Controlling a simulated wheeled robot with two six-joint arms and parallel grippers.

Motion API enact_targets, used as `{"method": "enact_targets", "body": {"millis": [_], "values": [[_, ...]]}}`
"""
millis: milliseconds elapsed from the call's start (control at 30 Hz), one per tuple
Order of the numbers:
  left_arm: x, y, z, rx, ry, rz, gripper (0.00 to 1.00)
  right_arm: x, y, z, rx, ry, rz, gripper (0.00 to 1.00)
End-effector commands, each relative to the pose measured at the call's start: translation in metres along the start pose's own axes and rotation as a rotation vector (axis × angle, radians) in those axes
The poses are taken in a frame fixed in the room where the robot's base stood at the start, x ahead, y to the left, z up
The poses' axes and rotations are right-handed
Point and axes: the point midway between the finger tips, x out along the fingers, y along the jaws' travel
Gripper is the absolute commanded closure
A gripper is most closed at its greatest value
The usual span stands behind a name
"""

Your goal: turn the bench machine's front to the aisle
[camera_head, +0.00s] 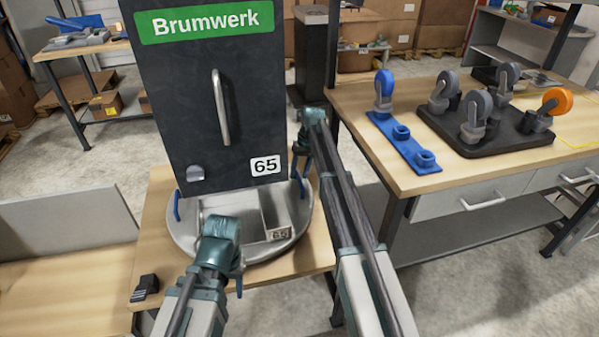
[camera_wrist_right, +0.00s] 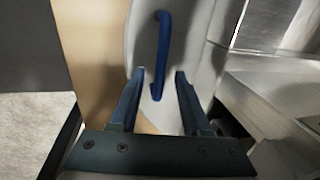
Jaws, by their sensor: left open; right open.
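The bench machine is a dark upright box (camera_head: 215,110) with a green "Brumwerk" sign, a vertical silver handle, a knob and a "65" label. It stands on a round grey turntable (camera_head: 185,238) that has blue handles at its rim. One blue handle (camera_head: 177,206) is at the left; another shows in the right wrist view (camera_wrist_right: 161,45). My right gripper (camera_head: 300,165) is at the turntable's right rim; in its wrist view, its open fingers (camera_wrist_right: 160,75) straddle the lower end of that handle. My left gripper (camera_head: 238,282) is open over the front rim, its fingers partly hidden.
A small black block (camera_head: 145,288) is at the bench's front left. A wooden workbench (camera_head: 380,105) at right holds a blue rack and a dark caster board (camera_head: 490,135).

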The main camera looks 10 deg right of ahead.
Motion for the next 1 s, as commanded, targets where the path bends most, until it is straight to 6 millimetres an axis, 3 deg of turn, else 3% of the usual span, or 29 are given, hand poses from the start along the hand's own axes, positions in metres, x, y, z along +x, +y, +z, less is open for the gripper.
{"method": "enact_targets", "body": {"millis": [367, 1000], "values": [[-0.032, -0.003, 0.002, 0.000, 0.000, 0.000, 0.50, -0.033, -0.001, 0.000, 0.001, -0.001, 0.000, 0.53], [-0.126, -0.012, 0.007, -0.001, 0.000, 0.000, 0.50, -0.129, -0.001, -0.001, 0.000, 0.000, 0.000, 0.53]]}}
